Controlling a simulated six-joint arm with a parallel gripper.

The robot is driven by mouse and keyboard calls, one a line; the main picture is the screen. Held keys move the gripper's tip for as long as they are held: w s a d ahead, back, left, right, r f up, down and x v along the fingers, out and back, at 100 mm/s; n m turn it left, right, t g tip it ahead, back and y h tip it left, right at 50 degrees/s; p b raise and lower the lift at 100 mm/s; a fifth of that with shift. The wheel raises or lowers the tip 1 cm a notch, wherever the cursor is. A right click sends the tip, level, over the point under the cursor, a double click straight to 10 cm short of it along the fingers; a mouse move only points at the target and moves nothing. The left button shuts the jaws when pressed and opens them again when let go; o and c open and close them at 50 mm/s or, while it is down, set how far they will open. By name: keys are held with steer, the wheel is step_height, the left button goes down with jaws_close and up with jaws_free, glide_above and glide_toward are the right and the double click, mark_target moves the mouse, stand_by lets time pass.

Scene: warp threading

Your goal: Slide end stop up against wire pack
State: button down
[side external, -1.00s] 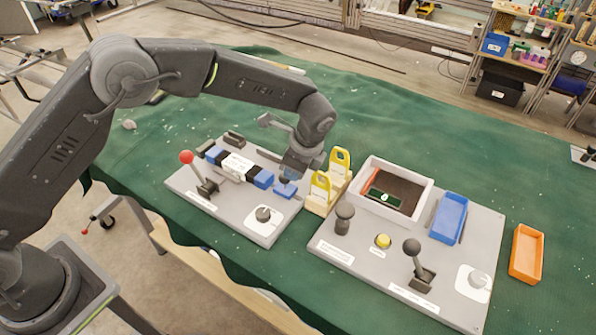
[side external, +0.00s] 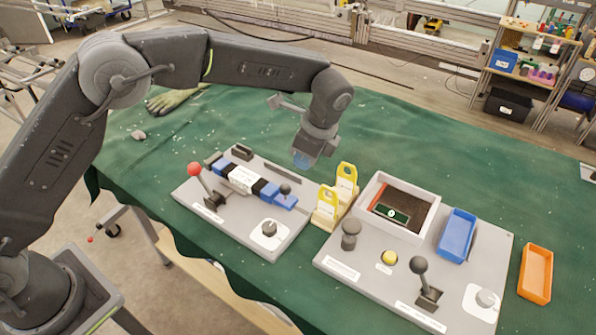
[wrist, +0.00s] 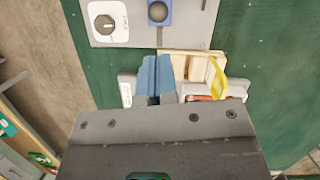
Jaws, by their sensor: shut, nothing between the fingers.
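The wire pack (side external: 242,179) is a row of blue, black and white blocks on the left grey board. The end stop (side external: 284,201) is a blue block with a dark knob at the right end of that row. It looks close against the last blue block, but I cannot tell if they touch. The end stop also shows at the top of the wrist view (wrist: 158,14). My gripper (side external: 303,161) is above and behind the end stop, apart from it. In the wrist view, its blue fingertips (wrist: 157,72) are together and empty.
A red-knobbed lever (side external: 195,170) and a dial (side external: 269,229) stand on the left board. Wooden holders with yellow handles (side external: 328,200) stand to the right. Beyond are a grey tray (side external: 432,215), a blue bin (side external: 454,234) and an orange bin (side external: 536,273).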

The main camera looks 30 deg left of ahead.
mark_target(286, 186)
steer(key=shift+d+r, duration=0.15)
steer(key=shift+r, duration=0.4)
steer(key=c, duration=1.7)
jaws_free()
steer(key=shift+r, duration=0.3)
steer(key=shift+o, duration=0.6)
steer(key=shift+s+r+n, duration=0.1)
steer(key=shift+r+n, duration=0.15)
steer(key=shift+n, duration=0.05)
steer(key=o, duration=0.5)
steer(key=s+a+n+t, duration=0.1)
steer(key=s+a+r+n+h, duration=0.1)
steer(key=shift+a+n+t+h, duration=0.15)
steer(key=shift+n+t+h, duration=0.15)
steer(key=shift+n+t, duration=0.1)
steer(key=shift+c, duration=0.2)
steer(key=o, duration=0.3)
steer(key=shift+s+a+n+t+h, duration=0.3)
steer(key=shift+s+n, duration=0.1)
steer(key=shift+n, duration=0.1)
steer(key=f, duration=0.4)
steer(key=w+a+f, duration=0.1)
steer(key=f, duration=0.4)
steer(key=w+f, duration=0.1)
steer(key=f, duration=0.3)
steer(key=shift+a+f, duration=0.2)
steer(key=shift+a, duration=0.1)
